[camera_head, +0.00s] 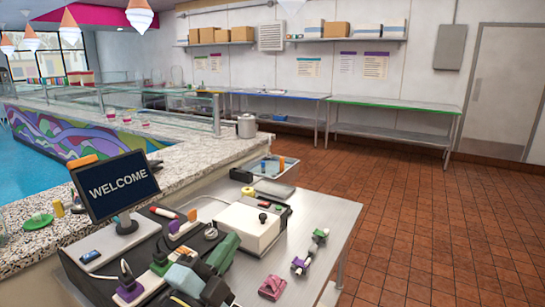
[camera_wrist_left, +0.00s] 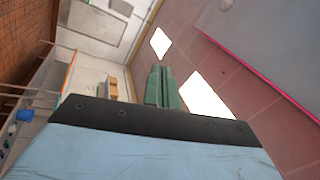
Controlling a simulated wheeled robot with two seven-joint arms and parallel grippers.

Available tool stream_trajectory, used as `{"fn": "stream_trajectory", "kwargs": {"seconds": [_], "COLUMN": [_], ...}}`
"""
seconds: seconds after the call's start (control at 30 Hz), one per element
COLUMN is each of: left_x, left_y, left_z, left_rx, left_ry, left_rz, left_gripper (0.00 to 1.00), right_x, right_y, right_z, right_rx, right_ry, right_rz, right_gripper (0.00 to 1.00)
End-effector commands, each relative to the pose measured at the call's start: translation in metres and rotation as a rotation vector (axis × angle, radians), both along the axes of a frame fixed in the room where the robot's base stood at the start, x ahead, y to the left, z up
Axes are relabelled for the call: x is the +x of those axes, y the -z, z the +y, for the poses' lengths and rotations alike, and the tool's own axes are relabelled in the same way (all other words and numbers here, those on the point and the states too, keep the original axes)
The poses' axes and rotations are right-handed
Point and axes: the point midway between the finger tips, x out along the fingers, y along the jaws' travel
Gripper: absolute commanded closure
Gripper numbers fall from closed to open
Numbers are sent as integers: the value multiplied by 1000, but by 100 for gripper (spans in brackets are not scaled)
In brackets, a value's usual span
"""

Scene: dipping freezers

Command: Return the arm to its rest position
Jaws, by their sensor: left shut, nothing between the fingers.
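My left gripper (camera_head: 226,249) shows at the lower middle of the head view, over the metal table beside the black tray and the welcome screen. Its green fingers also show in the left wrist view (camera_wrist_left: 162,88), pressed together with nothing between them. The left wrist view looks past the fingers to the ceiling, wall and shelf. My right gripper is in neither view.
A welcome screen (camera_head: 115,187) stands to the left of the gripper. A white box (camera_head: 248,229) stands just behind it. A purple and green gadget (camera_head: 310,252) and a pink block (camera_head: 272,287) lie on the metal table (camera_head: 325,217). The tiled floor (camera_head: 420,230) at right is clear.

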Motion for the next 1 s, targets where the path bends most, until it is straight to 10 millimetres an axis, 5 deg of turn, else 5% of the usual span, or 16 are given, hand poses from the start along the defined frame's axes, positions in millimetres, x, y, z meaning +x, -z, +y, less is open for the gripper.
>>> {"fn": "stream_trajectory", "kwargs": {"seconds": [0.17, 0.4, 0.6, 0.83, 1.0], "left_x": [-17, -104, -184, -267, -258], "left_y": [77, 191, 239, 263, 308], "left_z": [68, 125, 138, 141, 139], "left_rx": [-298, -568, -664, -713, -702], "left_ry": [-262, -569, -724, -852, -862], "left_rz": [447, 1047, 1395, 1707, 1727], "left_gripper": [100, 100, 100, 100, 100], "right_x": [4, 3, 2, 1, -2], "right_y": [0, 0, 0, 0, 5], "right_z": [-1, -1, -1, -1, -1], "right_rx": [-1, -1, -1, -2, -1], "right_ry": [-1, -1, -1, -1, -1], "right_rz": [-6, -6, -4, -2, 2], "right_gripper": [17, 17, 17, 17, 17]}}
